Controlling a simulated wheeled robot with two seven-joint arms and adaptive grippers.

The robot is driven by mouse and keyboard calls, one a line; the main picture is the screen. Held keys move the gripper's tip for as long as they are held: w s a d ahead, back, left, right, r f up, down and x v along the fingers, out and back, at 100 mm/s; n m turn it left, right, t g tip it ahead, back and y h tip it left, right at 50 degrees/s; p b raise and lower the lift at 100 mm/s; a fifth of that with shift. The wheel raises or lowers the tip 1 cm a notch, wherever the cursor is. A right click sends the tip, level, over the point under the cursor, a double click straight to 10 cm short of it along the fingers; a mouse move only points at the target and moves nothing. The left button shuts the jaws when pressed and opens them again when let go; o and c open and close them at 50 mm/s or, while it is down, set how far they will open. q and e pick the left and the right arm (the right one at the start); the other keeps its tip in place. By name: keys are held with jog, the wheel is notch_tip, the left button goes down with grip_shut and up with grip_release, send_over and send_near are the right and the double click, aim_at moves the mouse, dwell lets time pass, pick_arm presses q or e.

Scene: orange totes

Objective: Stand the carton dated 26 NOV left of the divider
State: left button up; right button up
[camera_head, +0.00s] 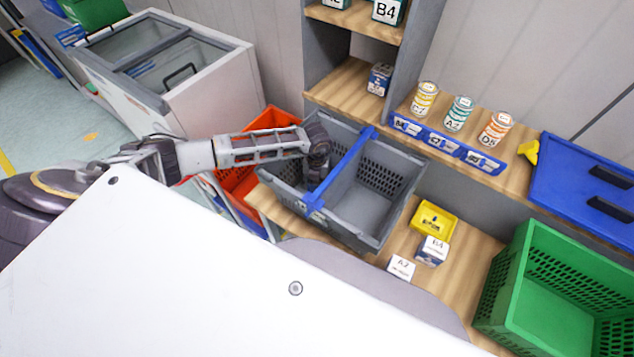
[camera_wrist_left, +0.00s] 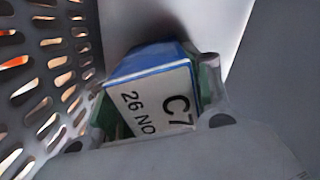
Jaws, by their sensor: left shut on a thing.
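The carton (camera_wrist_left: 150,97), white-topped with blue sides, is marked C7 and "26 NO", the last letter cut off, in the left wrist view. My left gripper (camera_wrist_left: 155,88) is shut on it, with a finger at either side. In the head view my left gripper (camera_head: 318,158) reaches down into the grey tote (camera_head: 388,234), on the left side of its blue divider (camera_head: 342,170). The carton is hidden there by the gripper and tote. I cannot tell whether its base touches the tote floor. My right gripper is not in view.
Cartons marked B4 (camera_head: 432,251) and A7 (camera_head: 401,268) and a yellow bin (camera_head: 434,219) stand right of the tote. A green crate (camera_head: 528,300) is at lower right. Cans (camera_head: 458,114) line the shelf behind. The compartment right of the divider looks empty.

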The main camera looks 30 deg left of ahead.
pick_arm(q)
jog(key=shift+f, duration=0.1)
jog(key=o, duration=1.3)
jog(key=shift+r+b, duration=0.85)
jog(key=shift+r, duration=5.3)
